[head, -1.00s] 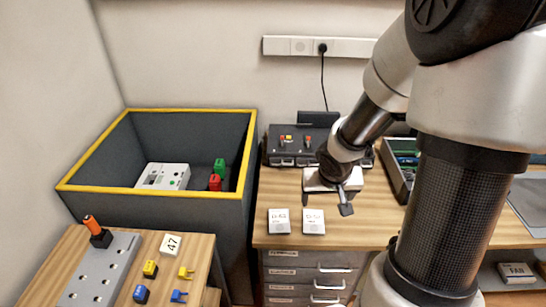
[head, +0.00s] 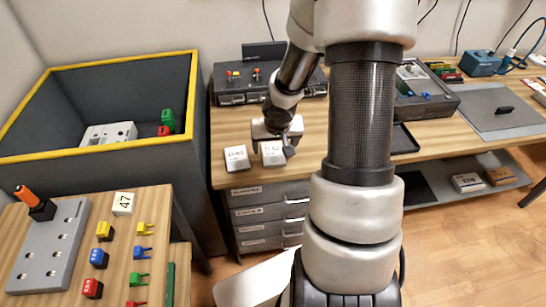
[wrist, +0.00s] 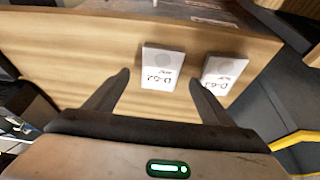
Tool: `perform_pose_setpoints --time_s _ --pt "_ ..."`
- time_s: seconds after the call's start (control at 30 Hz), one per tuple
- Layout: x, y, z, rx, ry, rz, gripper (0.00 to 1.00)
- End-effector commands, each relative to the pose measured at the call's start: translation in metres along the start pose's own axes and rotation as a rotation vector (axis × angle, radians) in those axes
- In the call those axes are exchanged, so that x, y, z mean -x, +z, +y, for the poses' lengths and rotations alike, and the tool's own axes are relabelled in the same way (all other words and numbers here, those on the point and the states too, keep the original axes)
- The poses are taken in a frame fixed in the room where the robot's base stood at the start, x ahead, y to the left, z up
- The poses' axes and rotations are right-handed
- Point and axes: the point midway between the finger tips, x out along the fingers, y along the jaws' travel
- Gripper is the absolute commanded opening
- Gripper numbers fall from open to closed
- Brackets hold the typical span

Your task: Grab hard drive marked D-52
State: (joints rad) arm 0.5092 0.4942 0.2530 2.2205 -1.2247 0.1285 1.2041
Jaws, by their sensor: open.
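Two small white hard drives lie flat side by side near the front edge of the wooden bench. One drive (wrist: 162,68) has a label that seems to read D-52; it is the right one in the head view (head: 272,154). The other drive (wrist: 221,74), the left one in the head view (head: 236,158), has a label that is hard to read, perhaps D-63. My gripper (wrist: 159,78) is open and empty. In the wrist view its fingers point toward the D-52 drive, which shows between the fingertips. In the head view my gripper (head: 289,146) partly overlaps that drive; I cannot tell any contact.
A dark bin with a yellow rim (head: 100,147) stands left of the bench. A black device (head: 262,84) sits behind my gripper. A side table with a grey block (head: 50,245) and coloured connectors is at the front left. Drawers (head: 262,212) are below the drives.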

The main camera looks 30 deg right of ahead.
Motion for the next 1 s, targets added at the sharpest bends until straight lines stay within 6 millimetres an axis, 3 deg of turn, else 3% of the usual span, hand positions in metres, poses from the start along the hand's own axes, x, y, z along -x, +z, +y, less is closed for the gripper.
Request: perform_pose_setpoints --time_s 0.03,0.2,0.5,0.8,1.0 --pt "-0.014 0.003 -0.001 0.001 -0.001 -0.003 0.77" --pt "-0.034 0.001 -0.001 0.001 0.0 -0.002 0.77" --pt "-0.037 0.0 -0.001 0.001 0.0 -0.001 0.77" --pt "-0.037 0.0 -0.001 0.001 0.0 -0.001 0.27" --pt "-0.036 -0.001 -0.001 0.001 0.0 0.0 0.27"
